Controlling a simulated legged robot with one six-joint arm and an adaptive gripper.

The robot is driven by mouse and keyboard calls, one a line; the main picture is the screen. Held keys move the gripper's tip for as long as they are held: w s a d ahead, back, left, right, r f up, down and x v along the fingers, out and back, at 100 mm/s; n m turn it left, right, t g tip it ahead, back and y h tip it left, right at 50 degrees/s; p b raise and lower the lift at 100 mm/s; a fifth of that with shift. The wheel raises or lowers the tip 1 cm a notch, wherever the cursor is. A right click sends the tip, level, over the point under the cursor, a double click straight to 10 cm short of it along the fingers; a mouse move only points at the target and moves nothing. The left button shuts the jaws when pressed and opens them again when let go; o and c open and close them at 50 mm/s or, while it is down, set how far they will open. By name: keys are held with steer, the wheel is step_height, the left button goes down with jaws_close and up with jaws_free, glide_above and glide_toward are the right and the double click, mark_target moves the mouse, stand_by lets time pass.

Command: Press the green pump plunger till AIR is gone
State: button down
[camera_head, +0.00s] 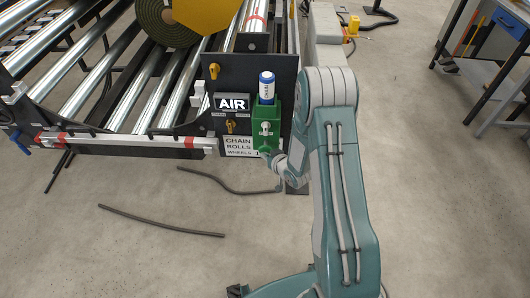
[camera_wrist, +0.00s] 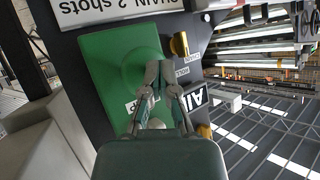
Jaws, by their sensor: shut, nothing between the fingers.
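The green pump (camera_head: 266,128) is on the dark panel, with a blue-and-white bottle (camera_head: 267,88) upright on top. The pump fills the left middle of the wrist view (camera_wrist: 103,75). A rounded green part (camera_wrist: 136,66), perhaps the plunger, sits at my fingertips and is partly hidden by them. My gripper (camera_wrist: 160,68) is shut and empty, its fingertips close against the pump face; I cannot tell whether they touch. In the head view my gripper (camera_head: 266,151) is small, at the pump's lower edge. The AIR sign (camera_head: 232,103) shows white letters, left of the pump.
A yellow valve handle (camera_head: 230,126) is below the AIR sign and another (camera_head: 214,71) is above it. The roller frame (camera_head: 110,142) stands left. Dark hoses (camera_head: 160,222) lie on otherwise open floor.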

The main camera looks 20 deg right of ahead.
steer(key=shift+s+a, duration=0.2)
steer(key=shift+s, duration=0.45)
steer(key=s, duration=0.1)
steer(key=s+a, duration=0.1)
steer(key=s, duration=0.3)
steer(key=shift+a, duration=0.25)
steer(key=shift+w+r, duration=0.1)
steer(key=shift+w, duration=0.05)
stand_by(0.5)
